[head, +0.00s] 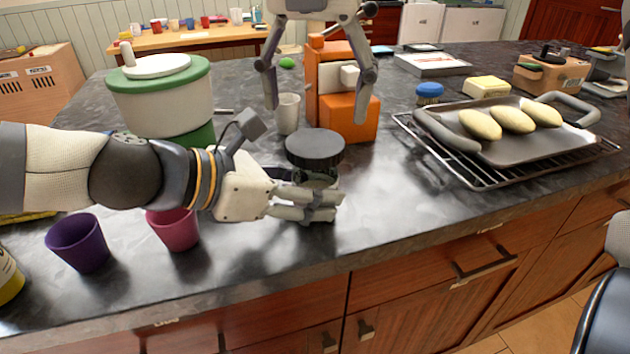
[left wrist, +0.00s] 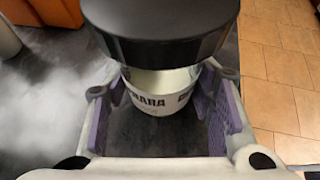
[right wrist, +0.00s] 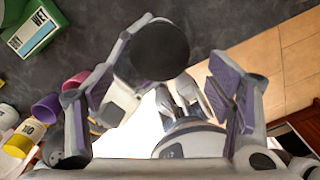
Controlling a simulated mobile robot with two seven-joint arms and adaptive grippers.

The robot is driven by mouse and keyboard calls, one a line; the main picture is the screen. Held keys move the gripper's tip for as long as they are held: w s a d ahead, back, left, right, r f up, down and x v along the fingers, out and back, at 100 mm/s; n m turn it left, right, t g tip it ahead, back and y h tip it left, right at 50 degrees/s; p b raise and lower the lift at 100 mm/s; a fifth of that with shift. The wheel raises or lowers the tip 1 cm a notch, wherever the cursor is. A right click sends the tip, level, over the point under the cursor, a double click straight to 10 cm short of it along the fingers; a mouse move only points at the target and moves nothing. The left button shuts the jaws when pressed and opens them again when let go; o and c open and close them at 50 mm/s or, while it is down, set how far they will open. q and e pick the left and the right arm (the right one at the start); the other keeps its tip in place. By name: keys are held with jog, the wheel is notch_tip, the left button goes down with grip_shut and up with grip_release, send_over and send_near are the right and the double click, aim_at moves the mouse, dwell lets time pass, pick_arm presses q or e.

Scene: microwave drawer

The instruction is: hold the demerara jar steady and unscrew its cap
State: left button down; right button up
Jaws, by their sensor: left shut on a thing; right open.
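The demerara jar (left wrist: 160,95) has a white body with dark lettering and a wide black cap (head: 315,148). It stands upright on the dark counter near its front edge. My left gripper (head: 308,203) is shut around the jar's body, below the cap. In the left wrist view the cap (left wrist: 160,30) sits on top of the jar, and the fingers flank the label. My right gripper (head: 318,92) is open and empty above and behind the jar. In the right wrist view the cap (right wrist: 160,50) lies beyond the open fingers, apart from them.
A purple cup (head: 78,243) and a pink cup (head: 173,230) stand left of the jar. A green-and-white canister (head: 160,95), a pale cup (head: 288,113) and an orange block (head: 350,118) stand behind. A tray (head: 505,145) on a rack lies right.

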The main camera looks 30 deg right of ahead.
aim_at(315, 142)
notch_tip(315, 142, down, 5)
jog(key=shift+f, duration=0.15)
jog(key=c, duration=1.2)
jog(key=n, duration=0.3)
jog(key=shift+n, duration=0.4)
jog(key=n, duration=1)
